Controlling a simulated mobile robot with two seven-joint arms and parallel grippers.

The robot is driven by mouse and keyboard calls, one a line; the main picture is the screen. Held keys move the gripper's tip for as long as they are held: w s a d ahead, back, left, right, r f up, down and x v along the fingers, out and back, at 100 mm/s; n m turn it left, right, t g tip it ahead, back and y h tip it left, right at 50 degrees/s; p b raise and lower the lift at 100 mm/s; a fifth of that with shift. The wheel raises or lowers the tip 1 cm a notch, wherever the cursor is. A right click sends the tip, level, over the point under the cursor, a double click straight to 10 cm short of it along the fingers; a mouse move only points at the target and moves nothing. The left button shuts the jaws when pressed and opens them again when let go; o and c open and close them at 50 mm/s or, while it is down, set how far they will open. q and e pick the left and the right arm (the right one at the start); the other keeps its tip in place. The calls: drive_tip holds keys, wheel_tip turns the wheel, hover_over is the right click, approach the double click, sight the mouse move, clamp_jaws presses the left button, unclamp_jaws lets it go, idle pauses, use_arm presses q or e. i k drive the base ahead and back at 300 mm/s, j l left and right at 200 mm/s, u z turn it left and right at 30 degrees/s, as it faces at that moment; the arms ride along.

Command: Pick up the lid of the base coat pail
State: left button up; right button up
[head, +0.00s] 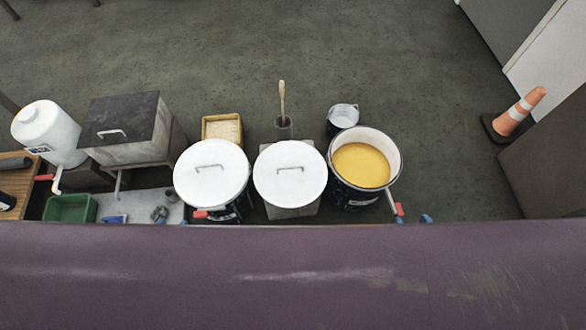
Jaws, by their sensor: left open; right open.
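A round white lid (205,187) with a metal bar handle sits on a dark pail (235,209) left of centre. A second round white lid (290,190), also with a bar handle, lies on a grey block-like support (293,212) in the middle. To its right stands an open dark pail (350,199) with a white inner wall and yellow-orange liquid (361,166). The pail labels are too small to read, so I cannot tell which is the base coat pail. Neither of my grippers is in view.
A purple surface (300,280) spans the foreground. Left are a dark-lidded box (122,122), white tank (46,130) and green bin (70,208). Behind the pails are a yellow tray (222,117), brush holder (284,131) and small bucket (343,115). A cone (516,114) stands right.

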sight(288, 174)
drive_tip(key=j+z, duration=0.15)
drive_tip(key=j, duration=0.25)
drive_tip(key=k+j+z, duration=0.2)
drive_tip(key=j, duration=0.2)
drive_tip(key=j+z, duration=0.15)
drive_tip(key=j, duration=0.3)
drive_tip(key=j+z, duration=0.15)
drive_tip(key=j, duration=0.3)
drive_tip(key=k+j+z, duration=0.2)
drive_tip(key=j, duration=0.2)
drive_tip(key=i+j, duration=0.3)
drive_tip(key=j+z, duration=0.05)
